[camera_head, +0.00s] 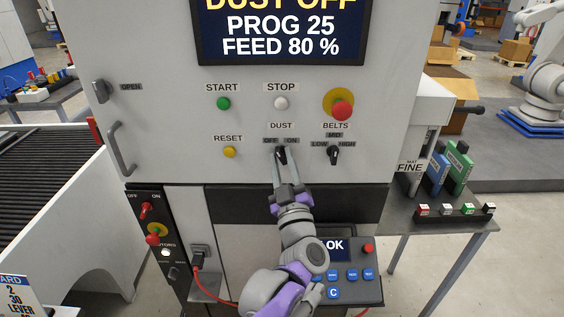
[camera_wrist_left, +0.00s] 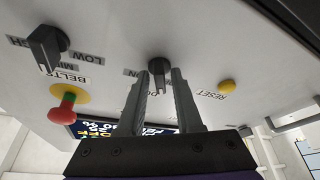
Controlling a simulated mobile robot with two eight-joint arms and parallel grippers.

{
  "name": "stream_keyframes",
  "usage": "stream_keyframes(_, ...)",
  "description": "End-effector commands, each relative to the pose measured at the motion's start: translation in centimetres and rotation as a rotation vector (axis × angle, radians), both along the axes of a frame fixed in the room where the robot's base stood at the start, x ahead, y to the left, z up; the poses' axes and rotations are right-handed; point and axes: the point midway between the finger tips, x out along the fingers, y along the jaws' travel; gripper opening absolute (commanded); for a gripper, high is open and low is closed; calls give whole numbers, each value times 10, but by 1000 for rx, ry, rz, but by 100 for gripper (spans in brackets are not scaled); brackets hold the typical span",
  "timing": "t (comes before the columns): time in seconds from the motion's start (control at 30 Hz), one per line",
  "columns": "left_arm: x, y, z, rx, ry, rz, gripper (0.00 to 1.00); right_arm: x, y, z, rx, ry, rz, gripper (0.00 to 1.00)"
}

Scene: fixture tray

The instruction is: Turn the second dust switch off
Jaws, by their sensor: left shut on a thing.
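The dust switch (camera_head: 281,154) is a black rotary knob on the white machine panel, under the DUST label, with OFF on its left and ON on its right. Its tip looks turned a little left, toward OFF, but the gripper hides part of it. My left gripper (camera_head: 287,168) reaches up from below and is shut on this knob. In the left wrist view the knob (camera_wrist_left: 160,69) sits between the two grey fingertips (camera_wrist_left: 163,80). The screen (camera_head: 282,30) above reads DUST OFF, PROG 25, FEED 80 %. My right gripper is not in view.
The black belts knob (camera_head: 333,153) is close on the right, below a red stop button (camera_head: 342,109). The yellow reset button (camera_head: 229,152) is on the left. Green start (camera_head: 223,103) and white stop (camera_head: 281,103) buttons are above. A keypad (camera_head: 345,275) juts out below.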

Motion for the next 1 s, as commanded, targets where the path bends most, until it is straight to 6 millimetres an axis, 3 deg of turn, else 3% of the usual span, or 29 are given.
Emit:
stream_keyframes(0.67,1,0,2,-57,-3,1,0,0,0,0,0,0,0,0)
stream_keyframes(0.7,1,0,2,-57,-3,1,41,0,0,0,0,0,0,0)
stream_keyframes(0.73,1,0,2,-57,-2,0,46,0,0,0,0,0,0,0)
stream_keyframes(1.0,-1,-1,0,-57,-1,0,46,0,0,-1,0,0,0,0)
